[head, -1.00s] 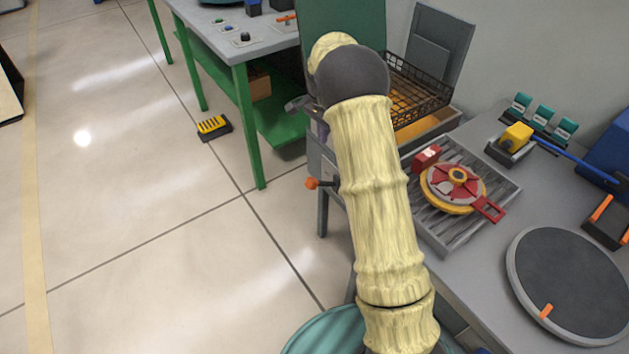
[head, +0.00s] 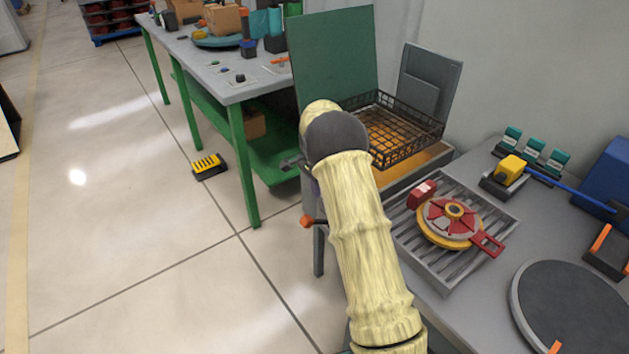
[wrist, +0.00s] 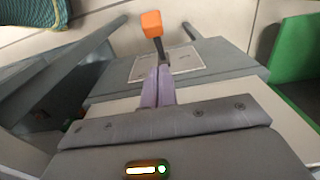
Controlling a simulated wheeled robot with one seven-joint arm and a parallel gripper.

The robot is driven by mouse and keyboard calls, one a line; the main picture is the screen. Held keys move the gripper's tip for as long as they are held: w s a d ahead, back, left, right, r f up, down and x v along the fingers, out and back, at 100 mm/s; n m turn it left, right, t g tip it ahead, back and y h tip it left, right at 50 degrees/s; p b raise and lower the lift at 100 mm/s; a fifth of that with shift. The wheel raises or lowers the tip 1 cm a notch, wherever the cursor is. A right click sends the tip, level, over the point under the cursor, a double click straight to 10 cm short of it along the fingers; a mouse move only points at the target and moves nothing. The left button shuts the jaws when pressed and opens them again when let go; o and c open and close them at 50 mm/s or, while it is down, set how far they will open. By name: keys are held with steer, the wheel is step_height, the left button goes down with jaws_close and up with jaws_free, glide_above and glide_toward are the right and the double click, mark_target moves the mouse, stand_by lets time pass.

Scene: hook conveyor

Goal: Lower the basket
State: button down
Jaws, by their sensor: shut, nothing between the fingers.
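The black wire basket (head: 395,148) shows in the head view behind my arm. It sits over an orange-yellow interior in a grey station (head: 437,155). A small lever with an orange knob (head: 306,221) sticks out from the station's front; an orange knob (wrist: 152,24) on a dark stem also shows at the top of the wrist view. My gripper (wrist: 160,80) is shut and empty, its fingers pointing toward that knob, just below it in the picture. I cannot tell whether they touch the stem. In the head view my arm hides most of the gripper.
A grey tray (head: 482,262) holding a red and yellow round part stands right of my arm. A dark round disc (head: 575,310) lies nearer. A green-legged table (head: 250,160) stands at the back left. A yellow-black box (head: 208,166) lies on the open floor.

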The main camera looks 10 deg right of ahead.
mark_target(310, 217)
steer(key=f, duration=0.2)
steer(key=a+f, duration=0.1)
steer(key=f, duration=0.3)
steer(key=shift+s+a+f, duration=0.2)
steer(key=shift+s+f, duration=0.1)
steer(key=shift+a+f, duration=0.35)
steer(key=shift+f, duration=0.1)
steer(key=shift+s+d, duration=0.1)
steer(key=shift+d, duration=0.05)
